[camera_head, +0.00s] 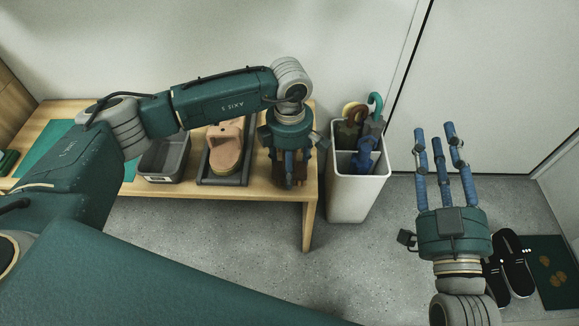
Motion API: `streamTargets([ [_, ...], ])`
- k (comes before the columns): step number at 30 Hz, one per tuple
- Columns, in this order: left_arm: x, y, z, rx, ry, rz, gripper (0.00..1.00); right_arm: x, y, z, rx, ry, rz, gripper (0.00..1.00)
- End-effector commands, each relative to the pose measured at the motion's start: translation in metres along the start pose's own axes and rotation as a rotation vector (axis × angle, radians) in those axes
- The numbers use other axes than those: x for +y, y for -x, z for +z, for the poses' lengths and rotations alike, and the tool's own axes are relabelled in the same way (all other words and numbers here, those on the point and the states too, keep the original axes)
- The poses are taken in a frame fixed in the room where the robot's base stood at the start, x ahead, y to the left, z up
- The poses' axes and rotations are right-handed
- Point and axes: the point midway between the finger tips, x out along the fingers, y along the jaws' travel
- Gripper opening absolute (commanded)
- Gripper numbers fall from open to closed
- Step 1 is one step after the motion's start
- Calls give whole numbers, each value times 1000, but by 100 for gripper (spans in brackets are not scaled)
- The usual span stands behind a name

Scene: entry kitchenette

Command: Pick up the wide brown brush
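A dark brown object, likely the wide brown brush (304,183), shows in part at the right end of the wooden bench. My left gripper (289,182) points down right over it, and its blue fingers and palm hide most of it. I cannot tell whether these fingers touch it or are closed on it. My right gripper (446,138) is open and empty, its blue fingers spread and pointing away over the floor at the right.
The bench (230,198) also holds a grey bin (164,160), a tray (222,181) with a tan shoe-like item (226,150), and a green mat (50,146). A white umbrella stand (348,200) stands close right of the bench. Black shoes (513,262) lie on the floor.

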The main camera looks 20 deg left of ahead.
Motion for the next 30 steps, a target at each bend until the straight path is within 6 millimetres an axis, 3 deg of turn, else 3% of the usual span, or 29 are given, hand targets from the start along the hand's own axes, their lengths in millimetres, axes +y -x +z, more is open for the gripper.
streamTargets([
  [5,1,8,0,-1,0,2,33,0,0,4,-24,0,1,31],
  [11,1,32,0,-1,0,3,33,5,6,37,-176,4,10,31],
  [14,2,56,1,-3,-1,5,33,9,16,64,-301,6,17,31],
  [21,2,121,1,-3,0,5,33,18,63,130,-648,8,39,31],
  [30,0,179,0,-1,0,2,32,26,126,176,-955,4,59,31],
])
